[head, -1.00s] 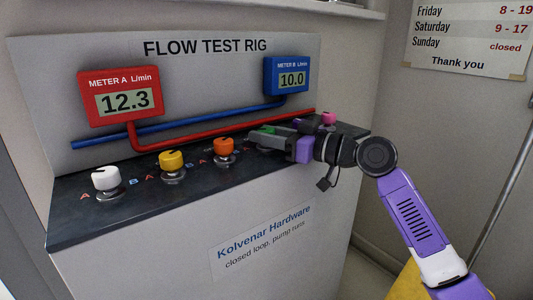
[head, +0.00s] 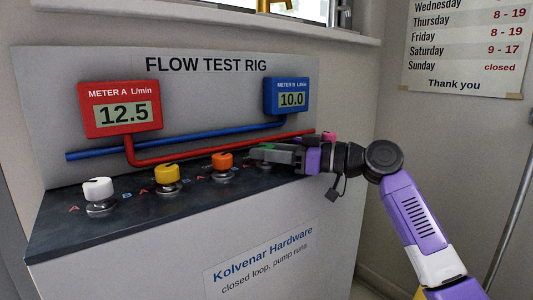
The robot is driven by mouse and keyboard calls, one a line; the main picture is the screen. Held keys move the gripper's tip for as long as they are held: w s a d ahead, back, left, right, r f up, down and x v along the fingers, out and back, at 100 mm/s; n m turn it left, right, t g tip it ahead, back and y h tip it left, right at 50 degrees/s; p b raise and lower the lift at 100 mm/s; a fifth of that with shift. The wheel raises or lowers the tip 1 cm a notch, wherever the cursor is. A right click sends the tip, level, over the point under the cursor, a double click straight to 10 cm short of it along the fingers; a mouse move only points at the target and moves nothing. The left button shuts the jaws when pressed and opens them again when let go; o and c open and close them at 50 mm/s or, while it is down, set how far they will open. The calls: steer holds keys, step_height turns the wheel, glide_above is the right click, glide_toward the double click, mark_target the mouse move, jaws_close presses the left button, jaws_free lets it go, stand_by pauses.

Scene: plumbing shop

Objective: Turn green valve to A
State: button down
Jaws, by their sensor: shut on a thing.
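The green valve (head: 267,147) is on the counter of the flow test rig, to the right of the orange valve. Only a sliver of green shows; my gripper hides most of it, including its pointer. My gripper (head: 262,153) comes in from the right, low over the counter, and is shut on the green valve. Its A and B marks are hidden behind the gripper. Meter A (head: 121,109), red, reads 12.5. Meter B (head: 286,98), blue, reads 10.0.
A white valve (head: 98,189), a yellow valve (head: 167,174) and an orange valve (head: 222,161) stand in a row to the left. A pink valve (head: 329,137) is partly hidden behind my gripper. Red and blue pipes (head: 200,155) run along the back panel.

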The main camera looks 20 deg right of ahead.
steer(key=shift+a+f, duration=0.1)
steer(key=c, duration=0.9)
jaws_free()
steer(key=p+v, duration=0.2)
steer(key=v, duration=0.5)
steer(key=shift+s+d, duration=0.25)
steer(key=shift+d, duration=0.1)
